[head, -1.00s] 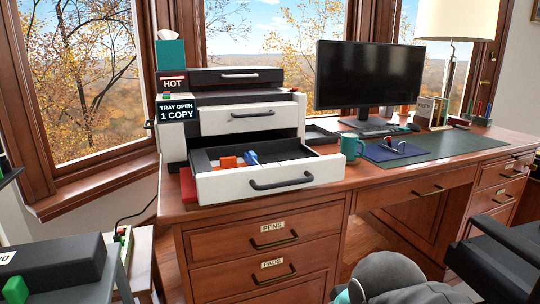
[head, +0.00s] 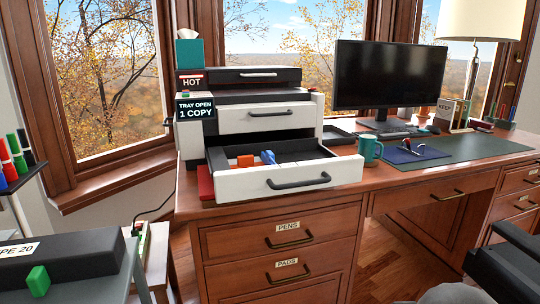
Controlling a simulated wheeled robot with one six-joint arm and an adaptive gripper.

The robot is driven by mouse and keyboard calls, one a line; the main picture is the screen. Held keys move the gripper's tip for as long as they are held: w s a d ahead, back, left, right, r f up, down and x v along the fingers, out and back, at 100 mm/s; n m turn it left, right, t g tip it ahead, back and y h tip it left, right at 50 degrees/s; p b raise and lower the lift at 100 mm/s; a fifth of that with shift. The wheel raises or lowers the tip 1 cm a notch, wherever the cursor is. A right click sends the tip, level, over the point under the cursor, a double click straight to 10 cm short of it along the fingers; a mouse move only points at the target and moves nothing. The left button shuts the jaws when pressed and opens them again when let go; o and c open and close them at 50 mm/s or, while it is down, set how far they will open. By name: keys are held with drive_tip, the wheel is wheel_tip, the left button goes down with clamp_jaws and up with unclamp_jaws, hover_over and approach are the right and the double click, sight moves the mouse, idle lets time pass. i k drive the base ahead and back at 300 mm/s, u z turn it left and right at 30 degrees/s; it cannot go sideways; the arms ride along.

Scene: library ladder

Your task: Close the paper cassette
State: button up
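The white printer (head: 265,120) stands on the left end of the wooden desk. Its lower drawer, the paper cassette (head: 340,176), is pulled out toward me, with a dark inside and a black bar handle (head: 298,182) on its white front. An orange block (head: 245,161) and a blue item (head: 268,157) lie in the cassette. The drawer above it (head: 231,121) sits further back, with its own black handle. A sign on the printer reads "TRAY OPEN 1 COPY" (head: 196,109). My gripper is not in view; only a grey rounded part shows at the bottom edge.
A red item (head: 205,182) lies beside the cassette's left side. A teal mug (head: 370,150) stands right of it. Desk drawers labelled PENS and PADS are shut below. A dark chair (head: 505,262) is at the right; a side table with a tape box (head: 62,258) is front left.

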sight(303, 164)
drive_tip(key=k, duration=0.5)
drive_tip(key=z, duration=1.75)
drive_tip(key=i, duration=1.15)
drive_tip(key=u, duration=2.5)
